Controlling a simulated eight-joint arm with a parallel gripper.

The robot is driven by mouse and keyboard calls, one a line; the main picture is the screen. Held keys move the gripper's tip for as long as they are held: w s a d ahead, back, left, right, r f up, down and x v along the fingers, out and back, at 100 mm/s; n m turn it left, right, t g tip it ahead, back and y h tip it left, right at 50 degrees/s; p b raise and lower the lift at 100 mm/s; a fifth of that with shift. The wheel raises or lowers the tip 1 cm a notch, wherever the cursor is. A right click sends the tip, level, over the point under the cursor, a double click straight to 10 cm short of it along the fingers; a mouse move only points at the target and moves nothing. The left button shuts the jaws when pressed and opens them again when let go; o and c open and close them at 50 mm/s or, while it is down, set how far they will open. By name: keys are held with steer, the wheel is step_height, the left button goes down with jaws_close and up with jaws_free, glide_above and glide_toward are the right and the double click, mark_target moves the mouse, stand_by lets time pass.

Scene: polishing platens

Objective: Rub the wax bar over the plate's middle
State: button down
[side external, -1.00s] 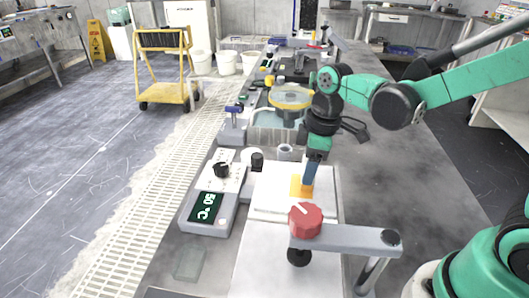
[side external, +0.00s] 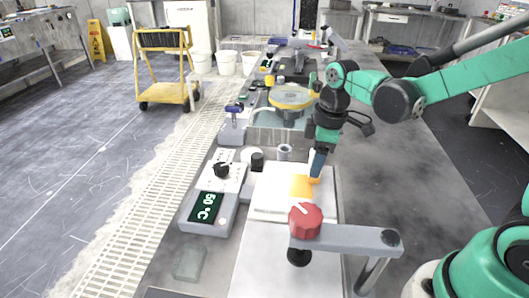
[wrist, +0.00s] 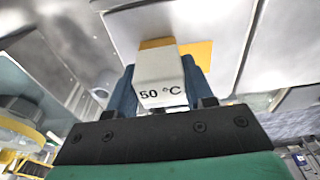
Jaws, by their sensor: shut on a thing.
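The wax bar (wrist: 160,75) is a pale block marked "50 °C" with an orange-yellow end. My gripper (side external: 317,172) is shut on it, and its blue fingers show on both sides of the bar in the wrist view (wrist: 160,90). The pale square plate (side external: 270,200) lies flat under the gripper. An orange wax patch (side external: 301,187) covers part of it, towards its right side. The bar's lower end is at the patch's right edge. It looks down on the plate, but I cannot tell if they touch.
A control box (side external: 208,205) reading 50 °C stands left of the plate. A red knob (side external: 305,219) on a grey arm (side external: 350,240) stands in front of it.

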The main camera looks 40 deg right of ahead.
steer(key=w+a, duration=0.3)
steer(key=shift+w+a, duration=0.2)
steer(key=shift+s+d, duration=1.15)
steer(key=shift+d, duration=0.05)
steer(key=shift+s+d+f, duration=0.1)
steer(key=shift+s+d, duration=0.4)
steer(key=shift+s, duration=0.05)
steer(key=shift+w+a, duration=1.25)
steer(key=shift+w+a+r, duration=0.25)
steer(key=shift+w+a, duration=0.2)
steer(key=shift+a, duration=0.05)
step_height(320, 180, up, 8)
steer(key=shift+s+d, duration=0.1)
steer(key=shift+s, duration=0.1)
